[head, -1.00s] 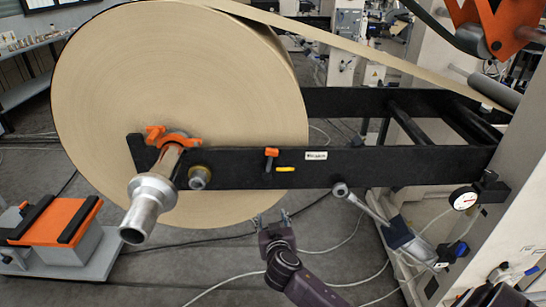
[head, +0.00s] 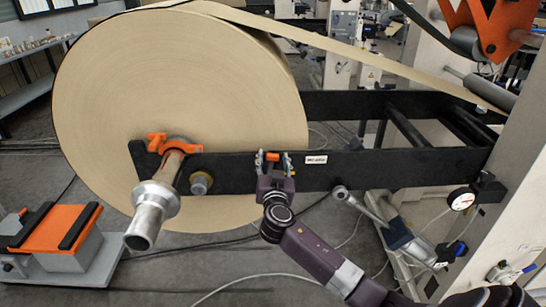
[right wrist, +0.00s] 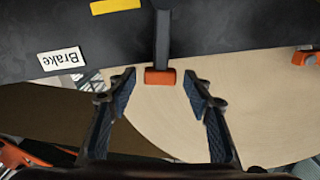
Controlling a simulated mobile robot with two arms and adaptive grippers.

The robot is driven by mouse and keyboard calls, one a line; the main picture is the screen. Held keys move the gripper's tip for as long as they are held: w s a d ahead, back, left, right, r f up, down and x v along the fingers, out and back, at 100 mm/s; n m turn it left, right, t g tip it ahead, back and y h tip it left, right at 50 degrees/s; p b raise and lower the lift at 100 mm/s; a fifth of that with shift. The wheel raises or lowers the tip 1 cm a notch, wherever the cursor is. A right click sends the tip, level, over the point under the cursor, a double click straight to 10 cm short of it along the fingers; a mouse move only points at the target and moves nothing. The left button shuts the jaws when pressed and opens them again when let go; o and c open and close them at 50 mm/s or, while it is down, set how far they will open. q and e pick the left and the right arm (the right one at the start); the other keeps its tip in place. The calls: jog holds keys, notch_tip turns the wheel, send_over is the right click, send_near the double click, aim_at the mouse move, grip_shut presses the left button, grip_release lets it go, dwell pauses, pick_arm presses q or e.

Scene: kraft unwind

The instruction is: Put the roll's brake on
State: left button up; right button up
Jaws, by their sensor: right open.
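The brake lever (head: 272,157) has an orange knob and a dark stem and sits on the black frame beam (head: 400,168) in front of the large kraft roll (head: 170,90). My right gripper (head: 274,158) is at the lever and hides its stem in the head view. In the right wrist view the orange knob (right wrist: 160,76) lies between the two open fingertips (right wrist: 159,82), with a gap on each side. A label reading "Brake" (right wrist: 62,57) and a yellow mark (right wrist: 115,6) are on the beam. My left gripper is not in view.
The metal shaft end (head: 150,213) sticks out toward me at the left, with an orange clamp (head: 174,144) above it. Floor below the beam is fairly open, with cables.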

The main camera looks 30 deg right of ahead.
jog(key=shift+w, duration=0.15)
grip_shut()
dwell(0.4)
jog(key=shift+d+f, duration=0.1)
